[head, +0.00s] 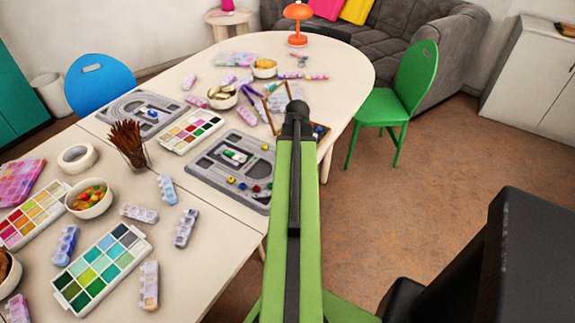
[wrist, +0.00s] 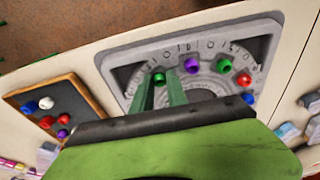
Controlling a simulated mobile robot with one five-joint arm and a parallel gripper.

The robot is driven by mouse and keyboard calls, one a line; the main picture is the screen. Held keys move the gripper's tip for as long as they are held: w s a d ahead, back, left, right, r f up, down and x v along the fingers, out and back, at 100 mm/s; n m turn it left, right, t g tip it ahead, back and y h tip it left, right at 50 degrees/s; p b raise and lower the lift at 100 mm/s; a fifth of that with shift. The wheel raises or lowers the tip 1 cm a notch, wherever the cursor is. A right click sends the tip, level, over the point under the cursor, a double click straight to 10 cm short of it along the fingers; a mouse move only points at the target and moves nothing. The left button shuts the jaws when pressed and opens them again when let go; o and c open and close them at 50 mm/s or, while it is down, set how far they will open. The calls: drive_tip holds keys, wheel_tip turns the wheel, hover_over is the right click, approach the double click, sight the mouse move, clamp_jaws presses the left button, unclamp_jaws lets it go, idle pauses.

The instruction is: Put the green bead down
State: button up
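A green bead (wrist: 159,79) sits between the two tips of my gripper (wrist: 161,76) in the wrist view. The green fingers look shut on it, one on each side. Bead and tips are over the far left part of the grey bead board (wrist: 118,62); whether the bead touches the board I cannot tell. On the board to the right are a purple bead (wrist: 192,65), another green bead (wrist: 224,64), a red bead (wrist: 243,80) and a blue bead (wrist: 249,97). In the head view, my arm hides the gripper and part of the board (head: 198,170).
A dark wood-framed tray (wrist: 22,98) with several beads lies left of the board in the wrist view. Paint palettes (head: 103,268), a brush cup (head: 134,155) and bowls (head: 90,198) crowd the table. A green chair (head: 415,80) stands to the right.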

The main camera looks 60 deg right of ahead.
drive_tip(key=o, duration=0.4)
drive_tip(key=shift+o, duration=0.2)
wheel_tip(320, 180, up, 12)
drive_tip(key=s+p, duration=0.1)
drive_tip(key=p, duration=1.1)
drive_tip(key=shift+s+r, duration=0.2)
drive_tip(key=shift+s, duration=0.2)
drive_tip(key=shift+w, duration=0.1)
